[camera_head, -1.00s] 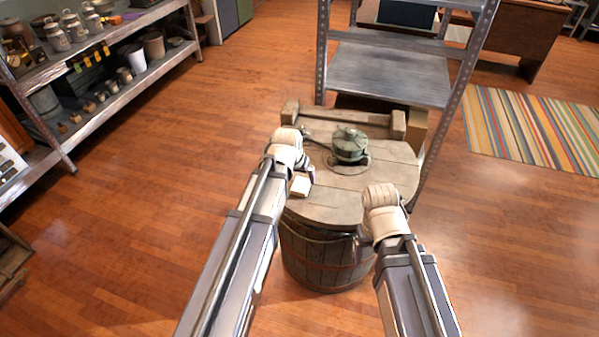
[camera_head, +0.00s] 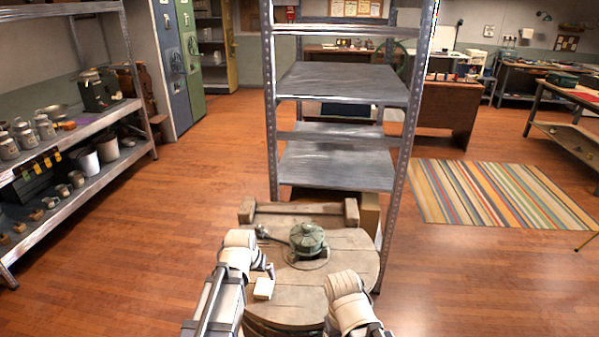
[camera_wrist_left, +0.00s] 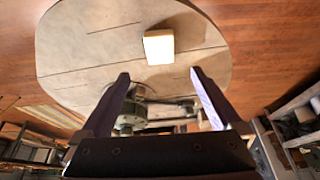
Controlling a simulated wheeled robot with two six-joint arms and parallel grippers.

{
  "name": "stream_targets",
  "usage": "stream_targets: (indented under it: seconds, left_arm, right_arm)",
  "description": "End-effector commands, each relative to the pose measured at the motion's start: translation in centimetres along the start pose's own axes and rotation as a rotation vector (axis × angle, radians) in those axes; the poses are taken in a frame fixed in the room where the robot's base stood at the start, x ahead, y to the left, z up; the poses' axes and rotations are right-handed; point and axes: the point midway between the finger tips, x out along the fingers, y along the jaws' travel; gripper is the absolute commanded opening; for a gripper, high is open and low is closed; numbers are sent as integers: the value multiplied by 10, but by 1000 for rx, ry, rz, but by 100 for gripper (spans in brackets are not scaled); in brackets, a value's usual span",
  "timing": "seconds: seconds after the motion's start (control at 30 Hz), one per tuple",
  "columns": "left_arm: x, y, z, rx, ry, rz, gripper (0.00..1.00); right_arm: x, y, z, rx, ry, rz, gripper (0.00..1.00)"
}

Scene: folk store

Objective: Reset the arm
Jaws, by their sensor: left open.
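My left arm reaches in from the lower left in the head view, with its left gripper (camera_head: 269,271) over the round wooden barrel top (camera_head: 345,262). In the left wrist view the left gripper (camera_wrist_left: 160,76) has its two dark fingers wide apart with nothing held between them. A small pale block (camera_head: 264,288) lies on the barrel top close to the left gripper; it also shows in the left wrist view (camera_wrist_left: 159,47), past the fingertips. My right arm is at the lower right by the barrel's edge, and its fingers are hidden behind the wrist.
A green metal device (camera_head: 307,240) stands on the barrel top, with a wooden beam (camera_head: 300,208) behind. A tall metal shelf (camera_head: 340,165) rises just beyond. A stocked shelf (camera_head: 95,122) stands at left. A striped rug (camera_head: 490,192) lies at right; open floor lies on both sides.

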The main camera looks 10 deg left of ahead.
Motion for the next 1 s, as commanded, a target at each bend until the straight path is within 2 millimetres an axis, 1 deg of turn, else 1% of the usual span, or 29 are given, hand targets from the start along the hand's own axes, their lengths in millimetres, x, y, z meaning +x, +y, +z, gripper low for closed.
stream_targets:
  seconds: [0.03, 0.27, 0.8, 0.9, 1.0]
  left_arm:
    - [6, 0, 1, 0, 0, 0, 98]
    - [31, 0, 1, 0, 0, 0, 98]
    - [103, 0, 1, 0, 0, 0, 98]
    - [113, 0, 1, 0, 0, 0, 98]
    - [118, 0, 1, 0, 0, 0, 98]
  right_arm:
    - [6, -1, 0, 0, 0, 0, 74]
    - [29, -3, -2, 0, 0, 0, 74]
    - [95, -9, -6, -1, 0, 0, 74]
    - [104, -10, -6, -1, 0, 0, 74]
    - [108, -10, -6, -1, 0, 0, 74]
